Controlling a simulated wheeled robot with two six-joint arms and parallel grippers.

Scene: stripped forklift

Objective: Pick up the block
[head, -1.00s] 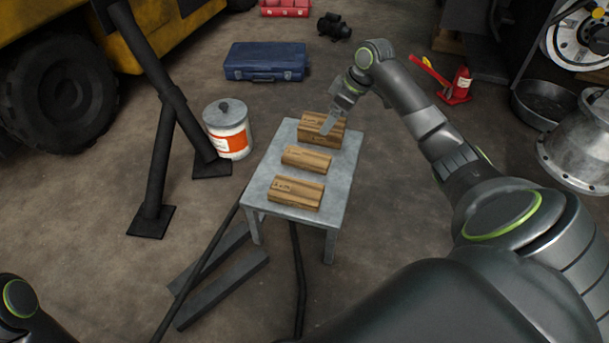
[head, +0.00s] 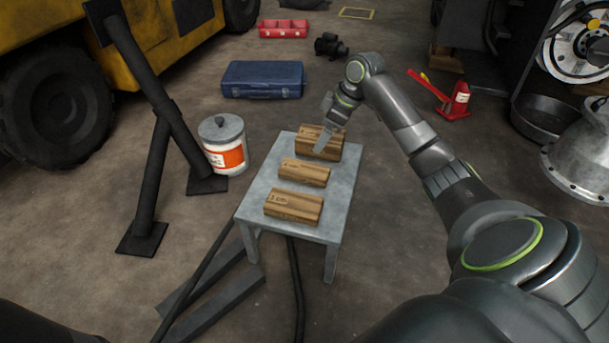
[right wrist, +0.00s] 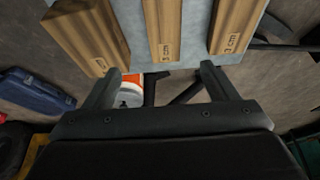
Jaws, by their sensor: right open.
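Three wooden blocks with cm labels lie in a row on a small grey table (head: 338,200). The far block (head: 325,147) is the thickest; the middle block (head: 304,172) is the smallest; the near block (head: 293,207) lies at the front. My right gripper (head: 326,138) is at the far block, its fingers overlapping it in the head view. In the right wrist view the open, empty fingers (right wrist: 160,73) point toward the blocks: far block (right wrist: 85,38) left, middle block (right wrist: 162,28) centre, near block (right wrist: 237,25) right. Contact cannot be told. My left gripper is out of view.
A white and orange bucket (head: 223,150) stands left of the table, beside black stand legs (head: 150,185). A blue case (head: 263,80) lies behind. Grey bars (head: 210,295) lie on the floor in front. A red jack (head: 455,103) stands at the right.

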